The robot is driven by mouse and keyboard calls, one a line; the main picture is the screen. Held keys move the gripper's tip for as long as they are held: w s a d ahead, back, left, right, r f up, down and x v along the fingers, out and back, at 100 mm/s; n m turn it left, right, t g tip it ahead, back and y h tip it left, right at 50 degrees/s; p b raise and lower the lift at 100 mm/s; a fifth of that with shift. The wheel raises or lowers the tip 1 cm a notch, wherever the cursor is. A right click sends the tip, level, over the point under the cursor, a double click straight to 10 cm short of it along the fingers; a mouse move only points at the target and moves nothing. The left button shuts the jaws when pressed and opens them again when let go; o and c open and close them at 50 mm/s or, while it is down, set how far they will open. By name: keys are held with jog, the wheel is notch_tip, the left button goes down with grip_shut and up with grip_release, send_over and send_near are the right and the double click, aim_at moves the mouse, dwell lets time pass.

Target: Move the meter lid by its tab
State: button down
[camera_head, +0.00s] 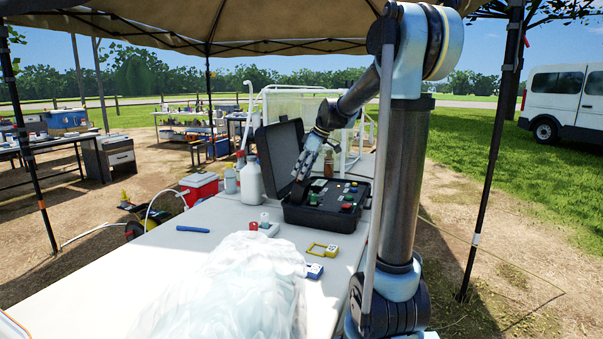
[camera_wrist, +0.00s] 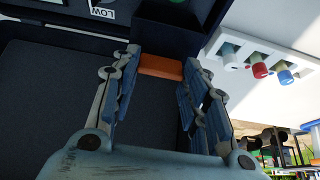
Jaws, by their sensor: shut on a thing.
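The meter is a black case (camera_head: 318,215) on the white table, with coloured knobs on its panel. Its dark lid (camera_head: 277,148) stands raised at the back left of the case. My gripper (camera_head: 301,176) reaches down in front of the lid, above the left part of the case. In the wrist view, my gripper (camera_wrist: 161,62) is shut with its fingers on both sides of an orange tab (camera_wrist: 162,66). A dark flat panel, which looks like the lid (camera_wrist: 50,105), fills the left there. The tab is hidden in the head view.
White bottles (camera_head: 250,180) and a red cooler (camera_head: 199,187) stand left of the case. A yellow-framed item (camera_head: 322,250), a blue pen-like item (camera_head: 193,229) and a clear plastic bag (camera_head: 225,295) lie in front. A white block with coloured caps (camera_wrist: 258,68) shows in the wrist view.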

jog(key=shift+w+a, duration=0.1)
jog(key=shift+w, duration=0.05)
jog(key=c, duration=0.9)
grip_release()
jog(key=shift+r, duration=0.1)
jog(key=v, duration=1.1)
jog(key=shift+r, duration=0.35)
